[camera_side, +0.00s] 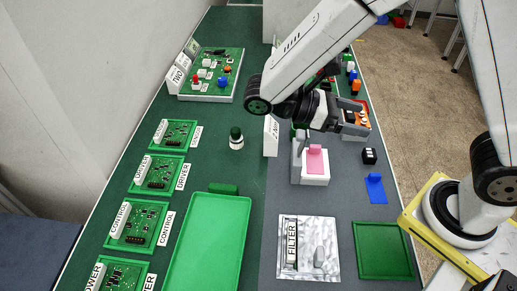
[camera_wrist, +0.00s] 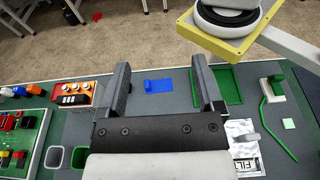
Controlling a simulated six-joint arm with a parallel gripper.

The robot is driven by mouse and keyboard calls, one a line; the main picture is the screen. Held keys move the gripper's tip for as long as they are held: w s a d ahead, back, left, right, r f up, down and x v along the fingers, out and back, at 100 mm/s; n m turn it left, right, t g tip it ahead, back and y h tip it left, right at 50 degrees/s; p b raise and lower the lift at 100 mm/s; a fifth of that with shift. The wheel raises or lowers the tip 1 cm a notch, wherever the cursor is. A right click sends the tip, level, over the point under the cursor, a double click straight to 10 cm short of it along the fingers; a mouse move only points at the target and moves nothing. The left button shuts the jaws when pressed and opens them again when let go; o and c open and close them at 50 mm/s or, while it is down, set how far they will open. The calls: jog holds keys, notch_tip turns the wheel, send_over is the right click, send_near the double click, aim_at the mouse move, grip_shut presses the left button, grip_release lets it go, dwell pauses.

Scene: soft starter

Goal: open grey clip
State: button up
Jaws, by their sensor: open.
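In the side view a white block (camera_side: 318,180) carries a pink piece (camera_side: 315,158). A light grey upright piece (camera_side: 298,150) stands at the block's left edge; I cannot tell for sure whether it is the grey clip or one of my fingers. My gripper (camera_wrist: 160,78) is open, its two grey fingers wide apart with nothing held between them. In the side view my gripper (camera_side: 312,112) is just above and behind the block; its fingertips are hard to make out. In the wrist view the block is hidden behind my gripper's body.
A blue piece (camera_side: 375,188) and a black block (camera_side: 369,156) lie right of the white block. A FILTER bag (camera_side: 307,246), a dark green tray (camera_side: 383,250) and a bright green tray (camera_side: 207,243) are in front. Circuit boards line the left. An orange-topped unit (camera_side: 355,120) is close behind.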

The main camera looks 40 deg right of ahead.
jog(key=shift+s+d+r, duration=0.1)
jog(key=shift+s+r, duration=0.2)
jog(key=shift+s, duration=0.45)
jog(key=shift+c, duration=0.2)
jog(key=shift+m, duration=0.3)
jog(key=c, duration=1.1)
jog(key=m, duration=0.1)
jog(key=m+y, duration=0.1)
jog(key=m, duration=0.1)
jog(key=f+m, duration=0.1)
jog(key=shift+w+d+t+y, duration=0.15)
jog(key=shift+d+t+y, duration=0.25)
grip_shut()
jog(key=w+d+f+m+t+y, duration=0.1)
jog(key=w+m+t+y, duration=0.3)
jog(key=m, duration=1.1)
jog(key=w+d+m+t+y, duration=0.1)
jog(key=w+m+t+y, duration=0.3)
jog(key=m, duration=1.2)
jog(key=shift+w+d+f+t, duration=0.15)
jog(key=shift+d+f+t, duration=0.2)
jog(key=shift+t, duration=0.25)
